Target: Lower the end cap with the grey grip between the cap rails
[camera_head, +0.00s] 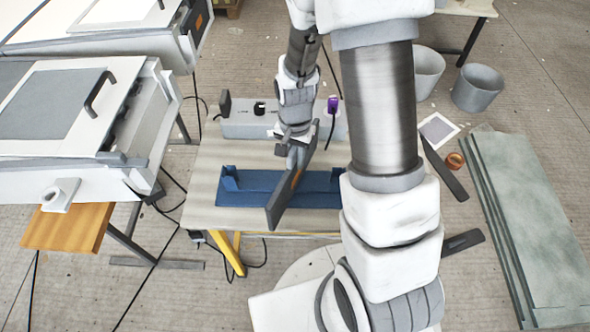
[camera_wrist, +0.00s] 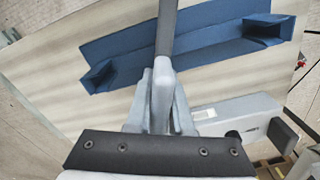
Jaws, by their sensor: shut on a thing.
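My gripper (camera_head: 294,148) is shut on an upright dark grey board (camera_head: 281,203), which I take to be the end cap. An orange-brown patch shows on its face. In the wrist view my gripper (camera_wrist: 161,85) shows from behind, with the dark board (camera_wrist: 167,28) beyond it seen edge-on; the grip itself is mostly hidden by the fingers. A long blue mould (camera_head: 250,190) lies on the table, with a raised blue piece (camera_head: 230,178) at its left end. In the wrist view raised pieces show at both ends (camera_wrist: 100,76) (camera_wrist: 266,31). The board slants across the mould; contact is unclear.
The table (camera_head: 205,165) bears a grey control box (camera_head: 240,122) with knobs behind the mould. A white machine (camera_head: 120,170) stands at left. Grey-green sheets (camera_head: 520,210) and buckets (camera_head: 478,90) are on the floor at right. My arm hides the table's right side.

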